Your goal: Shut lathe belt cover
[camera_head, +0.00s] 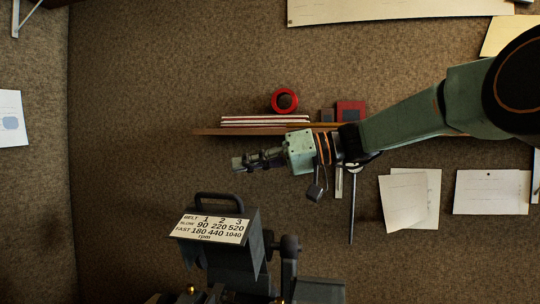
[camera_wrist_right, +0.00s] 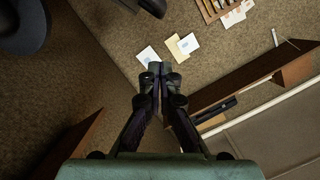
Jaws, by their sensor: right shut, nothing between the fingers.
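The grey lathe belt cover (camera_head: 257,236) is at the bottom centre of the head view. It has a dark loop handle (camera_head: 220,199) on top and a white belt-speed label (camera_head: 210,228) on its sloping face. I cannot tell for sure from this angle how far the cover stands open. My right gripper (camera_head: 238,163) reaches in from the right, above the handle and apart from it, its fingers pointing left. Its fingers are together and empty, as the right wrist view (camera_wrist_right: 157,72) also shows. My left gripper is not in view.
Behind my right arm a wall shelf (camera_head: 208,132) carries red-edged books or boards (camera_head: 265,121) and a red roll (camera_head: 284,100). Tools hang below it. Papers (camera_head: 403,200) are pinned on the brown wall. Grey lathe parts (camera_head: 320,290) stand right of the cover. Space left of the cover looks clear.

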